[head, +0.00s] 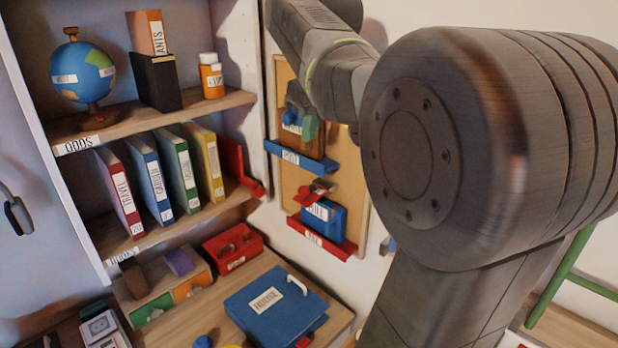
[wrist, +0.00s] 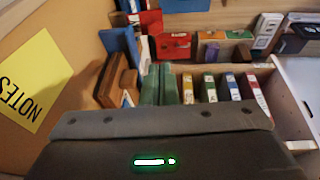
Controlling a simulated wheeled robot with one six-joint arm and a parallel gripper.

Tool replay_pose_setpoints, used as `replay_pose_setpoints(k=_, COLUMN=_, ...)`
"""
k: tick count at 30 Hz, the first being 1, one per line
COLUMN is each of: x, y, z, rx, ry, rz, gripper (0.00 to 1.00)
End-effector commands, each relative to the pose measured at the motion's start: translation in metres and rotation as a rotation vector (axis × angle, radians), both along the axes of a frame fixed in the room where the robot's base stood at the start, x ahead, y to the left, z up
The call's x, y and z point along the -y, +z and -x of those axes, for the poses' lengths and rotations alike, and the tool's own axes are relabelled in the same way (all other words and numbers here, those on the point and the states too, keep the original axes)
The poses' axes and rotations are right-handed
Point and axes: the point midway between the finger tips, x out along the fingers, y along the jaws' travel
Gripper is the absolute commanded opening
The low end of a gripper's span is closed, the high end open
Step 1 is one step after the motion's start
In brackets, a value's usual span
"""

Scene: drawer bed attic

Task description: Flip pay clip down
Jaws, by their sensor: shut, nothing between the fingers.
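In the head view a red rail (head: 320,241) with a white label, apparently PAY, is low on the cork board. A blue bundle (head: 335,219) stands in it. A small red and dark piece (head: 318,189), which may be the pay clip, sticks out above the bundle; its angle is unclear. My gripper (head: 309,128) is higher, in front of the upper blue rail. In the wrist view my gripper (wrist: 160,68) shows two green fingers shut together, holding nothing. A blue piece (wrist: 118,44) and a red piece (wrist: 150,20) lie beyond the fingertips; contact is not visible.
The upper blue rail (head: 302,158) is close to my gripper, with a brown block (wrist: 117,77) beside the fingers. Shelves with several binders (head: 168,180) stand left. A red box (head: 234,249) and blue binder (head: 276,308) are below. A yellow note (wrist: 32,80) is on the board.

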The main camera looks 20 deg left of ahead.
Motion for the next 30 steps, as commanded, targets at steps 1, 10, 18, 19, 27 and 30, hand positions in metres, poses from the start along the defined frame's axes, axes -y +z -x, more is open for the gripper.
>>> replay_pose_setpoints(k=1, x=0.0, y=0.0, z=0.0, rx=0.0, ry=0.0, rz=0.0, gripper=0.0)
replay_pose_setpoints(k=10, x=-0.004, y=-0.014, z=-0.003, rx=-0.002, ry=0.001, rz=0.0, gripper=0.0)
replay_pose_setpoints(k=18, x=-0.017, y=-0.066, z=-0.013, rx=-0.004, ry=0.0, rz=0.002, gripper=0.0)
replay_pose_setpoints(k=19, x=-0.019, y=-0.073, z=-0.014, rx=-0.004, ry=0.0, rz=0.002, gripper=0.0)
replay_pose_setpoints(k=27, x=-0.024, y=-0.118, z=-0.024, rx=-0.002, ry=0.0, rz=0.0, gripper=0.0)
replay_pose_setpoints(k=30, x=-0.024, y=-0.127, z=-0.027, rx=-0.001, ry=-0.001, rz=-0.001, gripper=0.0)
